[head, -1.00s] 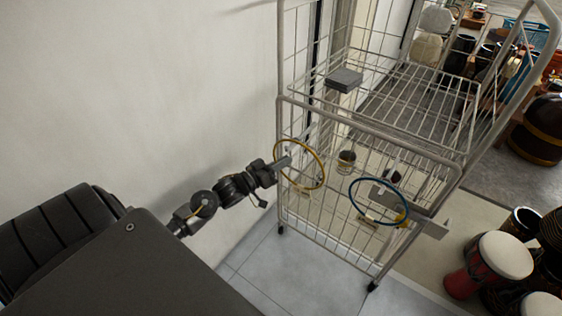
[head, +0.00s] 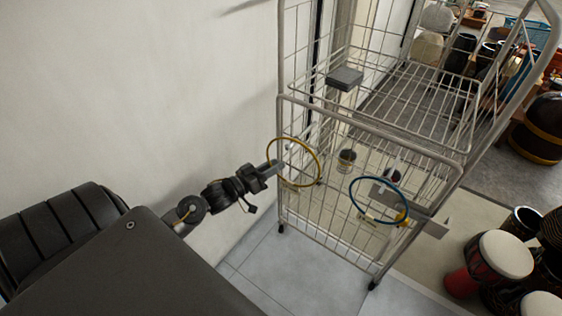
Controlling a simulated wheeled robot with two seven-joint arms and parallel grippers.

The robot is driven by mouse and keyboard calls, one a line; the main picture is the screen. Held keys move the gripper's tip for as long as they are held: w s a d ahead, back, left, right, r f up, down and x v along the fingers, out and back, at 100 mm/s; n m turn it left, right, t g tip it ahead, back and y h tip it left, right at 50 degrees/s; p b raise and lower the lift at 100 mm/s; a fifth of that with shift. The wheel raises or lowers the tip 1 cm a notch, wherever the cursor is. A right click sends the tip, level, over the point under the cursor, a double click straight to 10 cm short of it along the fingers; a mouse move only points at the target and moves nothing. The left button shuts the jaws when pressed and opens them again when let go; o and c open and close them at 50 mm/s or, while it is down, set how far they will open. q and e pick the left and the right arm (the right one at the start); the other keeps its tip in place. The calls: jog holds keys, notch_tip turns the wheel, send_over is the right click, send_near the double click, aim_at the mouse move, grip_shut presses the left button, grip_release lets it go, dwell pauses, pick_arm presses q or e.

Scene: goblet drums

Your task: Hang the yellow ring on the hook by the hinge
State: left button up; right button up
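The yellow ring (head: 318,164) is held at its left edge by my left gripper (head: 275,167), in front of the left side of the wire cage's gate. The fingers look shut on the rim, though the contact is small in view. The ring stands roughly face-on to me. The gate's wires show through it, and I cannot tell how far it is from them. A small pale fitting shows behind the ring; I cannot make out clearly which part is the hook or the hinge. My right gripper is not in view.
A blue ring (head: 352,200) hangs on the gate beside a grey metal plate. The wire cage (head: 370,138) has a shelf with a grey box (head: 345,78). A white wall (head: 130,90) is close on the left. Drums (head: 505,254) stand at the lower right.

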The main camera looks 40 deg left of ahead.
pick_arm(q)
jog(key=v, duration=0.7)
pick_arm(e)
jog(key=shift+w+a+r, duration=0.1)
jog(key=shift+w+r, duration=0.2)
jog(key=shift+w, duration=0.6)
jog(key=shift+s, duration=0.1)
